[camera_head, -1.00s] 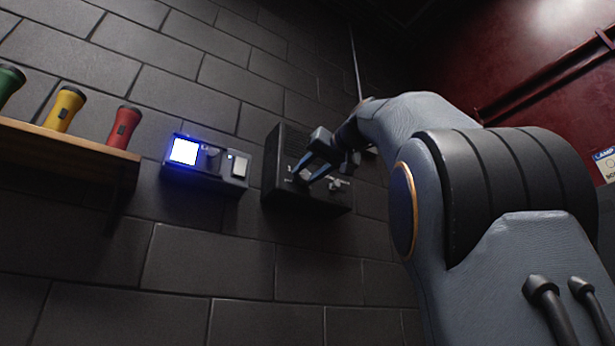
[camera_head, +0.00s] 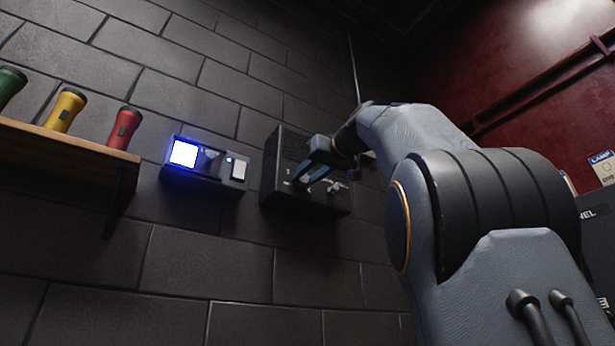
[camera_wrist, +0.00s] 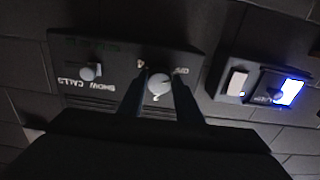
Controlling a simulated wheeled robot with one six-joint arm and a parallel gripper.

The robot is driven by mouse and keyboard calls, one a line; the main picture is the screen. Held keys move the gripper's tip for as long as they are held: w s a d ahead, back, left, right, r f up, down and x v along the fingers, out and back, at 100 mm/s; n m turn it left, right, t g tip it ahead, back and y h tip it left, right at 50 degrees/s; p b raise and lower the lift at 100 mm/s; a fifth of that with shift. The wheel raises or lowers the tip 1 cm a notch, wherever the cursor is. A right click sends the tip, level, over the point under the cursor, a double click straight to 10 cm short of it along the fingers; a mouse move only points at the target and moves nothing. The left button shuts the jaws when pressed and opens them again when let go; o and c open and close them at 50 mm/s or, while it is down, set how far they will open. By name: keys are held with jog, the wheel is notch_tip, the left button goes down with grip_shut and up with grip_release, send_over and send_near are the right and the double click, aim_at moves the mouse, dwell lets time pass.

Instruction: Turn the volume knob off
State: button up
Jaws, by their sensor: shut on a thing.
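A dark speaker box (camera_head: 285,145) is fixed to the brick wall, with a grille and controls low on its front. In the wrist view its panel (camera_wrist: 110,50) appears upside down, with the words "SHOW CALLS" beside one small grey knob (camera_wrist: 91,72). A larger pale round knob (camera_wrist: 158,84) sits near partly covered lettering that looks like "OFF". My gripper (camera_wrist: 160,77) has one finger on each side of this larger knob and is shut on it. In the head view my gripper (camera_head: 308,182) reaches the box's lower front, and its fingers partly hide the knob.
Left of the box is a wall unit (camera_head: 231,184) with a glowing blue-white screen (camera_head: 184,153), a small knob and a pale switch (camera_head: 239,169). A wooden shelf (camera_head: 60,138) at far left holds green, yellow and red flashlights. A red wall stands at right.

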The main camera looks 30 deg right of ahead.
jog(key=o, duration=1)
jog(key=shift+s, duration=0.1)
jog(key=shift+s+d+b, duration=0.1)
jog(key=shift+s+b, duration=0.75)
jog(key=shift+s, duration=2.9)
